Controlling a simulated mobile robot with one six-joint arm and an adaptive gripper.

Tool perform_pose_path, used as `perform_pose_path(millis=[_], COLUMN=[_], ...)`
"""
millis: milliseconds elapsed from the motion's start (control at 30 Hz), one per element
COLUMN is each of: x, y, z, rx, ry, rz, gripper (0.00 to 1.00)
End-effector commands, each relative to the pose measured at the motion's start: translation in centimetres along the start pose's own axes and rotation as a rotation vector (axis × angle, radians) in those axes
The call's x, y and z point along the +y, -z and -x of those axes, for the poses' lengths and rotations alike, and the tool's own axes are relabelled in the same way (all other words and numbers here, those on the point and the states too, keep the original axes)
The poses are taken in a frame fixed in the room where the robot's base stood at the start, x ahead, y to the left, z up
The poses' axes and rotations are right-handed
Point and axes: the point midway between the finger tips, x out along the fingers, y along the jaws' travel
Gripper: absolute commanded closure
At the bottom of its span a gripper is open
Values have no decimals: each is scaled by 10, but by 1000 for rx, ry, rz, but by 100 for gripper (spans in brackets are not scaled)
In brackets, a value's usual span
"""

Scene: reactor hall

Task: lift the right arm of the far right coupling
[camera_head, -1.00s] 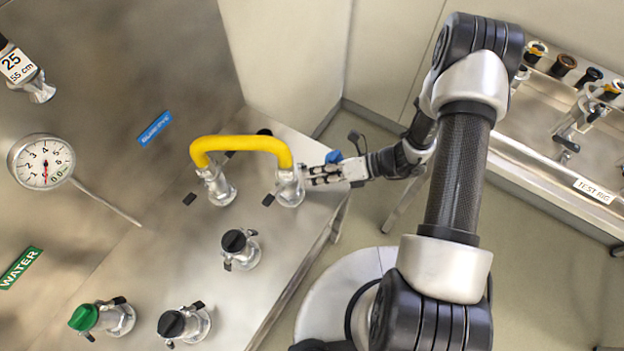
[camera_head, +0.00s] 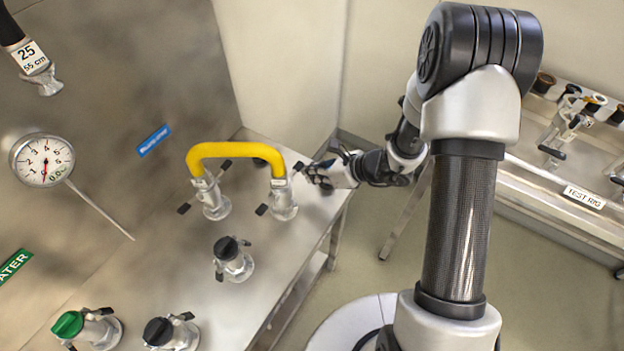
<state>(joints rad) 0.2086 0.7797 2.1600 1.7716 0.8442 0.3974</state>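The far right coupling (camera_head: 284,203) is a silvery fitting on the steel bench, under the right end of the yellow hose (camera_head: 236,150). Its right arm (camera_head: 298,166) is a short black lever that points up and to the right, beside the hose end. Its left arm (camera_head: 262,209) points out to the lower left. My gripper (camera_head: 313,176) is just right of the coupling, with its fingertips close to the right arm. I cannot tell if they touch it. The fingers are small and partly overlap, so their opening is unclear.
A second coupling (camera_head: 214,198) holds the hose's left end. Black-capped (camera_head: 232,260) and green-capped (camera_head: 85,327) fittings stand nearer. A gauge (camera_head: 43,160) with a long stem is at left. The test rig (camera_head: 580,199) is at right. Open floor lies between bench and rig.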

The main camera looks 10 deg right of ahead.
Motion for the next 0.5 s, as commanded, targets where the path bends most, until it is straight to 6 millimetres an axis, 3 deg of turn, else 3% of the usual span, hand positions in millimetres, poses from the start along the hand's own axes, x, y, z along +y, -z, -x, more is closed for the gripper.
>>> perform_pose_path(millis=[500], x=[0], y=[-6], z=[5], rx=[-1], ry=[-1], rz=[-2], gripper=[100])
